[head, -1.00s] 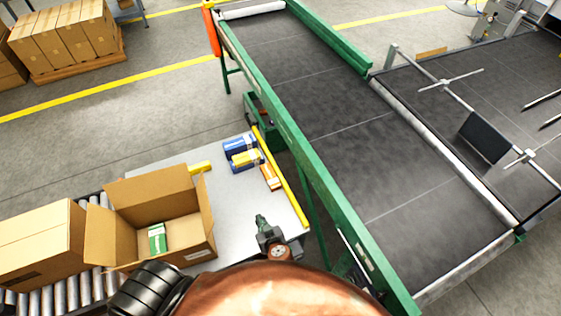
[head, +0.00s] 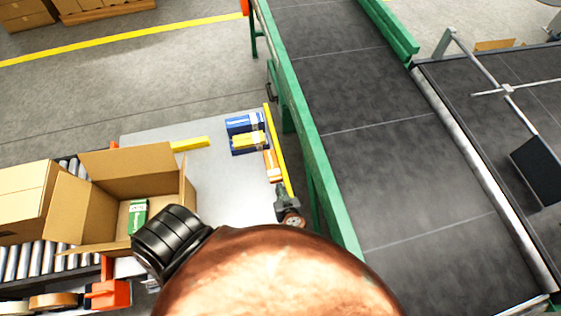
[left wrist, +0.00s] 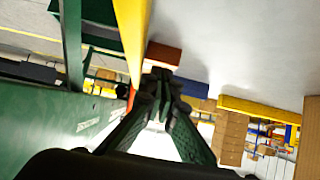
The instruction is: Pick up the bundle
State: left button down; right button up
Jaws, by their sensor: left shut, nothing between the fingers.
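A green bundle (head: 138,212) sits inside the open carton (head: 182,212). My left gripper (head: 281,187) is shut and empty, just on the near side of the orange bundle. In the left wrist view, its fingertips (left wrist: 162,76) point towards a reddish-brown block (left wrist: 163,54), likely the orange bundle; whether they touch is unclear. My right gripper is not in view.
The yellow edge strip (head: 278,150) and the green conveyor frame (head: 310,150) stand close to the right of my left gripper. A closed carton (head: 22,200) sits on rollers at left. A yellow bar (head: 190,144) lies at the back. The table's middle (head: 220,190) is clear.

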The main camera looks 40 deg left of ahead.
aim_at(273, 163)
pick_arm(q)
jog(key=shift+w+a+f, duration=0.1)
jog(key=shift+w+f, duration=0.1)
jog(key=shift+f, duration=0.25)
jog(key=shift+w+a, duration=0.15)
jog(key=shift+w, duration=0.1)
jog(key=w+a, duration=0.2)
jog(key=a, duration=0.1)
jog(key=w+a, duration=0.5)
jog(key=a, duration=0.1)
jog(key=shift+w+a+r, duration=0.15)
jog(key=shift+f, duration=0.7)
jog(key=shift+s+d+f, duration=0.2)
jog(key=shift+f, duration=0.05)
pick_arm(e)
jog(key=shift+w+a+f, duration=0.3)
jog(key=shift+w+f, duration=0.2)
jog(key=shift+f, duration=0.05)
